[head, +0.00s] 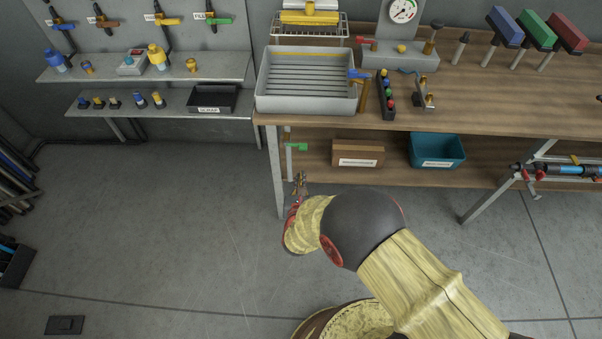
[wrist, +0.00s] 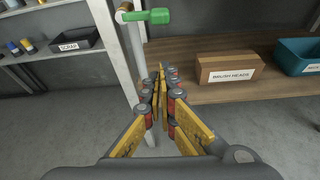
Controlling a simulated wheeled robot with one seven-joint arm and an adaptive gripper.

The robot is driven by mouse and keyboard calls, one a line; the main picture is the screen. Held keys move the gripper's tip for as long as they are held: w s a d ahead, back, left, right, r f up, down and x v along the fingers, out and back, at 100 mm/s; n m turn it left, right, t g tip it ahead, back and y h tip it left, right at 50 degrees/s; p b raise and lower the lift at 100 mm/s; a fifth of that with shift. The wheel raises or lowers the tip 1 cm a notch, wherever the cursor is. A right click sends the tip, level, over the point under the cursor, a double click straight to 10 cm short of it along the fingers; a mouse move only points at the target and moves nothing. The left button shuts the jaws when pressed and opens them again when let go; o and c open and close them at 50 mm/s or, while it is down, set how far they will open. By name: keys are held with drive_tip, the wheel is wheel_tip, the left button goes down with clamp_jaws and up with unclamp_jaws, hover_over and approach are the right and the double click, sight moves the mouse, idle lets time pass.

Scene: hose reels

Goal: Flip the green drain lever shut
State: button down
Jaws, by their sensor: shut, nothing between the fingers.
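The green drain lever (head: 297,147) sits on a pale vertical pipe below the grey sink tray (head: 262,88), near the bench's left front leg. In the wrist view the lever (wrist: 156,16) is at the top, pointing right, roughly level, from a brass-and-white fitting (wrist: 125,12) on the pipe (wrist: 136,55). My gripper (head: 299,180) is below the lever in the head view. In the wrist view my gripper (wrist: 160,70) has its yellow fingers together, with nothing between them. It shows apart from the lever, below it in the picture.
Under the bench, a shelf holds a cardboard box (head: 358,153) marked brush heads and a teal bin (head: 437,150). The bench leg (head: 274,170) stands close to the pipe. A black scrap tray (head: 212,99) is on the wall shelf at left.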

sight(295, 146)
drive_tip(key=b+x, duration=0.4)
drive_tip(key=x, duration=0.5)
drive_tip(key=shift+s+d+r, duration=0.1)
drive_tip(key=shift+r, duration=0.95)
drive_tip(key=shift+s+d+r, duration=0.1)
drive_tip(key=shift+r, duration=0.9)
